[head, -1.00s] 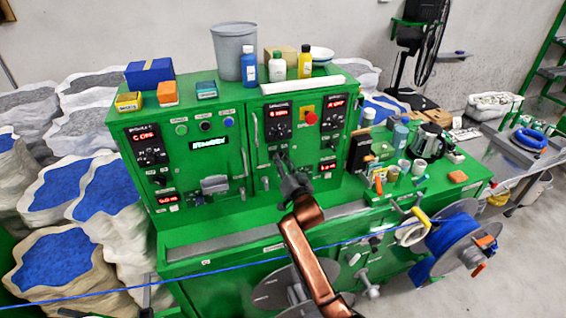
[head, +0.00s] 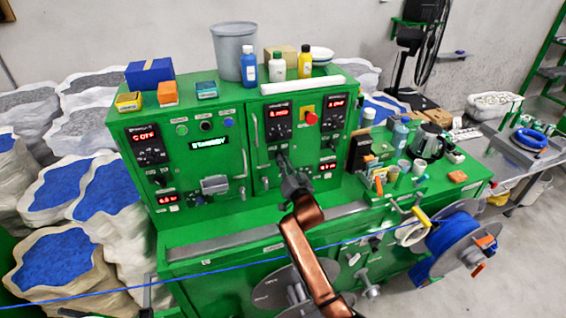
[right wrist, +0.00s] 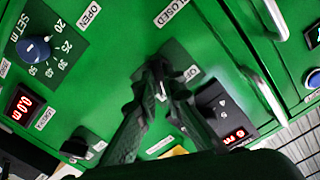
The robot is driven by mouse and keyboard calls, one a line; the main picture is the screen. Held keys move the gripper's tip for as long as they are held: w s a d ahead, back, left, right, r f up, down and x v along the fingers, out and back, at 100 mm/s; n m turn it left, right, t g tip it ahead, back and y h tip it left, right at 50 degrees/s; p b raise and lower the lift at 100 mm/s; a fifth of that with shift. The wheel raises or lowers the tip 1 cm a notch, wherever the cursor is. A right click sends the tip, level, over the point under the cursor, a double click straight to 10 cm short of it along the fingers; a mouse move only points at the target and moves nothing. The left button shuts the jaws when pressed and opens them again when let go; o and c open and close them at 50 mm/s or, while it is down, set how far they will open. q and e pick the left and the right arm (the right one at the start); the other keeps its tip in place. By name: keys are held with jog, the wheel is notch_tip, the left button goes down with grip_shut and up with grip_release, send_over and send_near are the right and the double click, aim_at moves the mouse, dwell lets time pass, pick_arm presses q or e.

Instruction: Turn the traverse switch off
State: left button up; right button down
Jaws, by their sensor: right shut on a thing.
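The green control cabinet (head: 225,190) stands in front of me. My right gripper (head: 283,158) reaches its right-hand door in the head view, below a red-lit display. In the right wrist view my right gripper (right wrist: 160,84) is shut at a dark switch plate (right wrist: 181,57), with a small pale piece between its fingertips. I take this piece to be the traverse switch lever; the fingers hide most of it and its position. A partly covered label (right wrist: 190,73) beside the plate begins with "O".
A blue knob (right wrist: 34,49) with a number scale and a black knob (right wrist: 75,147) sit near the fingers. A red emergency button (head: 311,118) is higher on the cabinet. A blue cable (head: 100,292) crosses in front, running to a blue spool (head: 452,238).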

jog(key=n+p, duration=0.2)
jog(key=n, duration=0.9)
jog(key=shift+a, duration=0.15)
jog(key=shift+n, duration=0.4)
jog(key=c, duration=2)
grip_release()
jog(key=shift+c, duration=0.2)
jog(key=v, duration=1.2)
